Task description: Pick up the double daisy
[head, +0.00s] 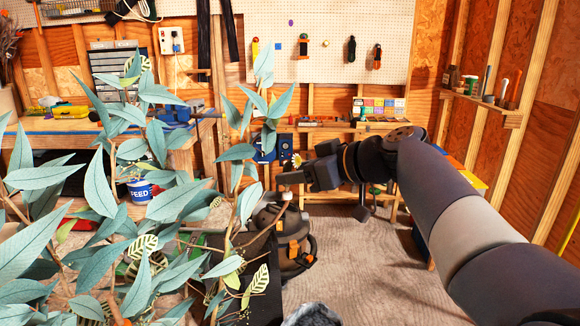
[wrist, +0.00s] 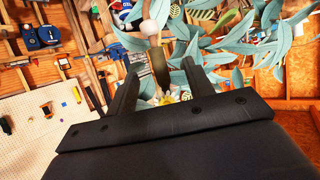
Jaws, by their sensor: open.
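The double daisy, a small white flower with a yellow centre (head: 297,160), shows just above the jaws of my gripper (head: 291,174) in the head view. In the wrist view the daisy (wrist: 167,98) shows between the two black fingers, low against the gripper body, which hides part of it. My gripper (wrist: 157,78) is open. I cannot tell whether the flower touches a finger or lies behind the jaws. Its stem is not clearly visible.
A leafy blue-green plant (head: 165,200) fills the left and stands close to my gripper. A dark round machine (head: 290,235) is on the floor below the gripper. A workbench (head: 60,127) and pegboard (head: 330,70) are behind. The carpet (head: 370,265) at lower right is clear.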

